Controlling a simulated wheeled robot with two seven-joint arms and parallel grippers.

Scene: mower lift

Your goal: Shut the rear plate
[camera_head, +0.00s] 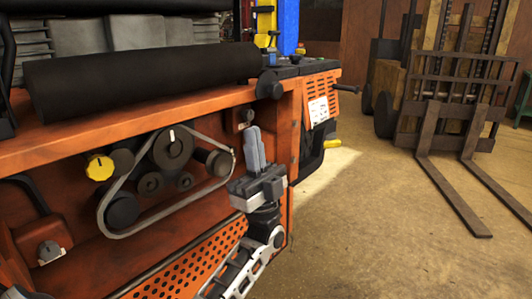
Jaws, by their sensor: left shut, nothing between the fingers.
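The orange mower (150,86) fills the left half of the view. Its rear compartment is open, showing a grey belt (112,190) around several dark pulleys (172,148). An orange perforated plate (172,282), which looks like the rear plate, lies below the compartment at the bottom of the view, lowered and partly cut off by the frame. My left gripper (254,132) is upright in front of the compartment's right end, shut and empty, with its fingers pointing up. My left arm crosses in front of the plate's right end; I cannot tell whether it touches it. My right gripper is out of view.
A black roller (140,76) lies along the mower's top. A yellow knob (100,167) sticks out at the compartment's left. A forklift (440,90) stands at the back right, its forks (455,200) on the floor. The floor (370,240) right of the mower is clear.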

